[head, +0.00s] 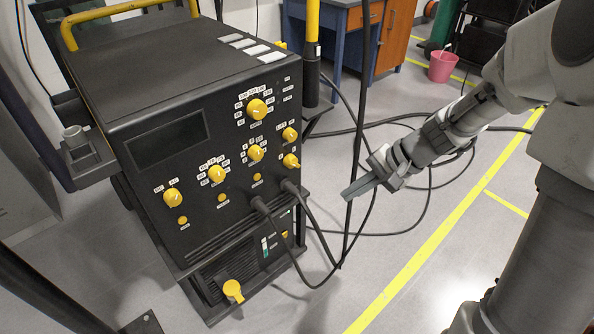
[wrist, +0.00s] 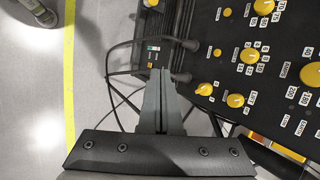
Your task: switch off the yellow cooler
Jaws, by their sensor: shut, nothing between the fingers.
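A black welding machine stands at left in the head view. Its lower unit, which looks like the cooler (head: 210,282), has a large yellow rotary knob (head: 232,291) at its front left. A smaller yellow part (head: 284,234) sits higher on that lower front, partly behind cables. My gripper (head: 348,194) is to the right of the machine, shut and empty, apart from every knob. In the wrist view its closed fingers (wrist: 161,75) point toward the lower front of the machine. The large lower knob cannot be made out in the wrist view.
The upper panel (head: 218,135) carries several yellow knobs, also large in the wrist view (wrist: 250,55). Black cables (head: 300,220) hang from its front and loop over the floor. A dark upright pole (head: 357,130) stands near my gripper.

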